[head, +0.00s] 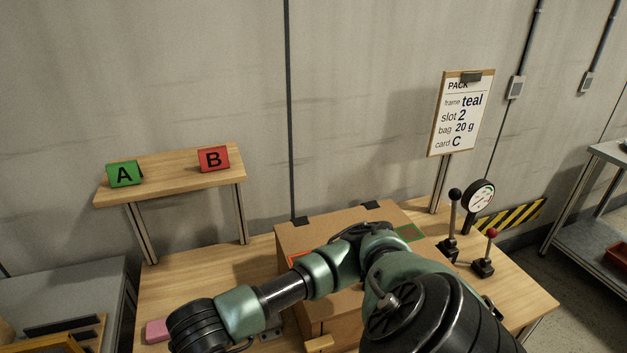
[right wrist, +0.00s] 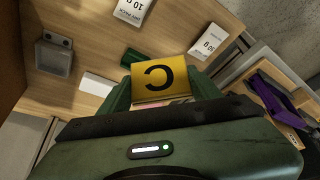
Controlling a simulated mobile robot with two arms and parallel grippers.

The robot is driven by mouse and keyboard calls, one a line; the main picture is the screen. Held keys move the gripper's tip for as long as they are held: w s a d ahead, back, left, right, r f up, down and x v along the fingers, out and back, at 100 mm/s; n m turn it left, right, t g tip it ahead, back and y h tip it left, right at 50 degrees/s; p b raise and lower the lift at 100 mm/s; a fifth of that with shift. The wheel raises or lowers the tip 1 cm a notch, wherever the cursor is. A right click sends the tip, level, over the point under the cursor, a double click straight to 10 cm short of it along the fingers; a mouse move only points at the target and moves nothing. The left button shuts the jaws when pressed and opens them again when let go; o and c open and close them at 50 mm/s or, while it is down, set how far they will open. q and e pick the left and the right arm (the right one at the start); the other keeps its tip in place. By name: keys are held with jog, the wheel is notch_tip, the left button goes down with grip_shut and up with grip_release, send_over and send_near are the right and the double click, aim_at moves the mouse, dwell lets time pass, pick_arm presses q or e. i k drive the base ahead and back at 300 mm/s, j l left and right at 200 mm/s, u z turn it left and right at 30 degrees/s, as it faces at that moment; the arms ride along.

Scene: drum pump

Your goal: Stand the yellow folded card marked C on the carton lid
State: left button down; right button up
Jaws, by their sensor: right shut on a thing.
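The yellow folded card marked C (right wrist: 153,75) is between the green fingers of my right gripper (right wrist: 161,90) in the right wrist view. The gripper is shut on it, and the C looks upside down there. In the head view my right arm crosses from the lower right to the lower left, and its gripper and the card are hidden. The brown carton (head: 297,237) stands on the bench at the centre, its lid partly covered by my arm. Part of a green outline (head: 410,233) and a bit of an orange-red outline (head: 299,260) show on the lid. My left gripper is not in view.
A raised shelf (head: 165,180) holds a green card A (head: 124,173) and a red card B (head: 213,159). Two levers and a dial gauge (head: 480,195) stand right of the carton. A pink block (head: 156,330) lies at the lower left. A sign (head: 461,115) reads card C.

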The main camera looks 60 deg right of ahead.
aim_at(345, 225)
jog(key=k+l, duration=0.65)
jog(key=k+l+z, duration=0.15)
jog(key=k+l, duration=0.5)
jog(key=l, duration=0.2)
